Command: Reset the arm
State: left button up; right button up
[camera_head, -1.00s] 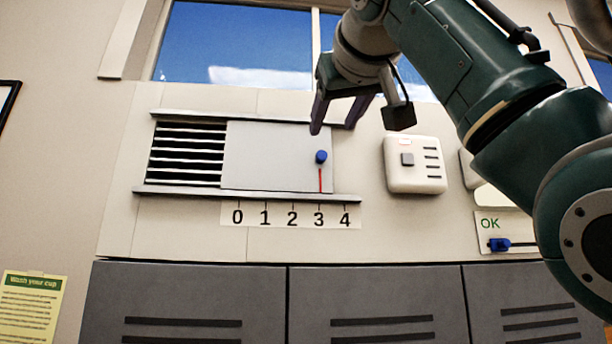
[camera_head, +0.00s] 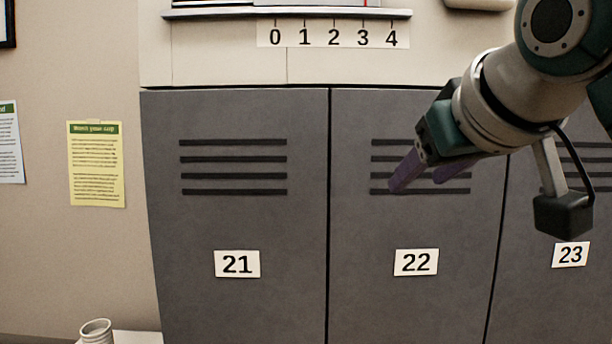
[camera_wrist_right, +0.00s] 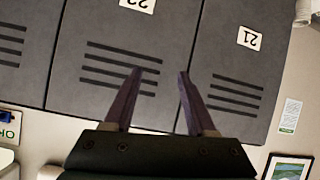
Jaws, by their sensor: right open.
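My right gripper (camera_head: 420,178) is in front of locker 22 in the head view, with its purple fingers pointing down and left. In the right wrist view its two fingers (camera_wrist_right: 160,75) stand apart with nothing between them, so it is open and empty. The lockers show upside down behind the fingers there. I cannot tell how far the fingers are from the locker doors. My left gripper is not in view.
Grey lockers 21 (camera_head: 235,225), 22 (camera_head: 415,225) and 23 (camera_head: 570,205) fill the wall. Above them is a scale strip (camera_head: 333,34) marked 0 to 4. A yellow notice (camera_head: 96,165) hangs at left. A pale cup-like object (camera_head: 97,331) stands at lower left.

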jog(key=s+d+f+g, duration=0.3)
jog(key=s+f+g, duration=0.1)
jog(key=s+f, duration=1.05)
jog(key=s+d+f+g, duration=0.1)
jog(key=s+f+g, duration=0.1)
jog(key=s+f, duration=0.3)
jog(key=s+d+f+g, duration=0.1)
jog(key=s+f, duration=0.4)
jog(key=s, duration=0.6)
jog(key=shift+s+g, duration=0.4)
jog(key=shift+g, duration=0.3)
jog(key=shift+f, duration=0.1)
